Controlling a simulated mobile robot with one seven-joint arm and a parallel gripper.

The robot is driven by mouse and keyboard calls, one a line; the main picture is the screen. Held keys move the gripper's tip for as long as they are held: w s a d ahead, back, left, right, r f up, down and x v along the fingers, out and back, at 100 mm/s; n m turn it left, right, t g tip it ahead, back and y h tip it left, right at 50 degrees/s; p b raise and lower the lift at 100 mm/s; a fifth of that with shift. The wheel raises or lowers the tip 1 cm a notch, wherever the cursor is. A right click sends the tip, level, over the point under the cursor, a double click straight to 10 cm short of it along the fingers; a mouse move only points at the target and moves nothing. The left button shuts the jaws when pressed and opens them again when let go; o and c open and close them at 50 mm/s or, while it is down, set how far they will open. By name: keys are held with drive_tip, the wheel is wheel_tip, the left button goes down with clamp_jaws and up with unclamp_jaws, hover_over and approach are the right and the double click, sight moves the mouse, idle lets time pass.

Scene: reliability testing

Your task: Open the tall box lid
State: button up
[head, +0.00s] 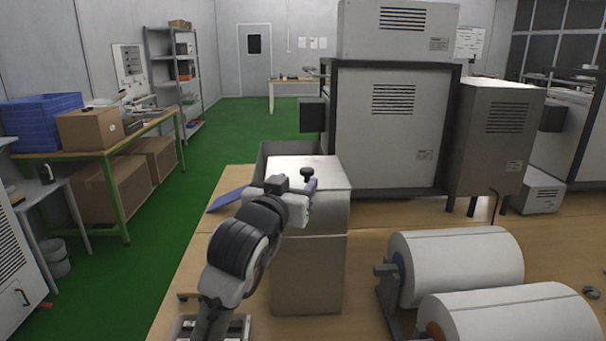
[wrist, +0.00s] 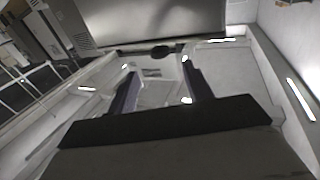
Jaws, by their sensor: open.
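The tall box (head: 308,275) is a grey upright box standing on the wooden table in the middle of the head view. Its pale lid (head: 325,178) has a black knob (head: 307,172) on top. My gripper (head: 309,187) is at the lid's front left, low over the top and close to the knob. In the wrist view my gripper (wrist: 158,68) shows two dark purple fingers apart, with nothing held between them. A dark knob-like shape (wrist: 165,51) lies beyond the fingertips. I cannot tell whether the fingers touch the lid; my arm hides part of the box's left side.
A grey machine (head: 385,125) stands behind the box. White rolls (head: 460,262) lie on the table at the right. A blue-purple flat piece (head: 228,199) sits left of the box. A side table (head: 100,152) with boxes is at far left; green floor lies between.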

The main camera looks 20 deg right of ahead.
sight(305, 172)
drive_tip(key=x, duration=0.5)
drive_tip(key=shift+w+d, duration=0.15)
drive_tip(key=shift+w, duration=0.15)
clamp_jaws()
